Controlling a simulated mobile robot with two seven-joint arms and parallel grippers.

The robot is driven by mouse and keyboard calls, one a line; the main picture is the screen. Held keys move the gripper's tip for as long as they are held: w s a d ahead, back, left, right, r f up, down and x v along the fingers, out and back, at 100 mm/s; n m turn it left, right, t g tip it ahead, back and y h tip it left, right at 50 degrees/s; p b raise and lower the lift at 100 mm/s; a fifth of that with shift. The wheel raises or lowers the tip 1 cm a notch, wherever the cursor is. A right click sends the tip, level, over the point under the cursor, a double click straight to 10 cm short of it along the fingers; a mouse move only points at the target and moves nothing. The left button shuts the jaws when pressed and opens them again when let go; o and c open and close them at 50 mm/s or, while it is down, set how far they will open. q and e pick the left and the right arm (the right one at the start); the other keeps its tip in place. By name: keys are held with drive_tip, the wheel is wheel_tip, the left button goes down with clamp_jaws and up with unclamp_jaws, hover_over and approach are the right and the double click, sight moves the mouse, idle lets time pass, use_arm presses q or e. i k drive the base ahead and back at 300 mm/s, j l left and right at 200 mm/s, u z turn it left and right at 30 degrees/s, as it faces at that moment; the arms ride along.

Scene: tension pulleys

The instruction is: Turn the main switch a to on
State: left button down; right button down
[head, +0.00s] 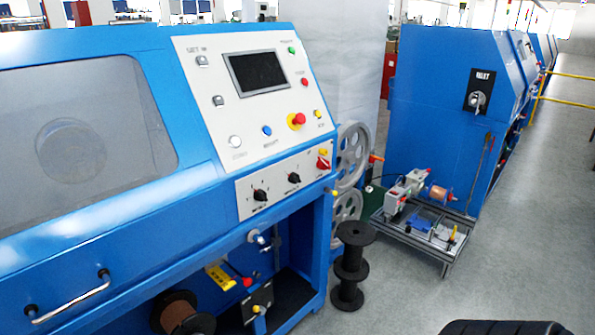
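The near blue machine (215,200) has a sloped light grey control panel (220,115) with a dark screen (258,72). On the lower panel strip sit two black rotary knobs, one on the left (260,195) and one in the middle (294,178). At its right end is a red rotary switch (323,162) with yellow beside it, which looks like a main switch. Its label is too small to read, and I cannot tell its setting. A red mushroom button (298,120) on a yellow base sits above. Neither of my grippers is in view.
A silver handle (70,300) is on the machine's front cover. A black spool (352,265) stands on the floor at the machine's right. A low metal frame (430,230) and a second blue machine (430,110) stand beyond. Grey floor at right is mostly clear.

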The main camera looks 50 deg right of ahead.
sight(322, 164)
drive_tip(key=z, duration=1.7)
drive_tip(key=i+u, duration=0.1)
drive_tip(key=u, duration=0.6)
drive_tip(key=i+l+u, duration=0.45)
drive_tip(key=l+u, duration=0.2)
drive_tip(key=i+l, duration=0.15)
drive_tip(key=l, duration=0.15)
drive_tip(key=i+l+u, duration=0.1)
drive_tip(key=l, duration=0.25)
drive_tip(key=i+l, duration=0.1)
drive_tip(key=l, duration=0.2)
drive_tip(key=u, duration=0.05)
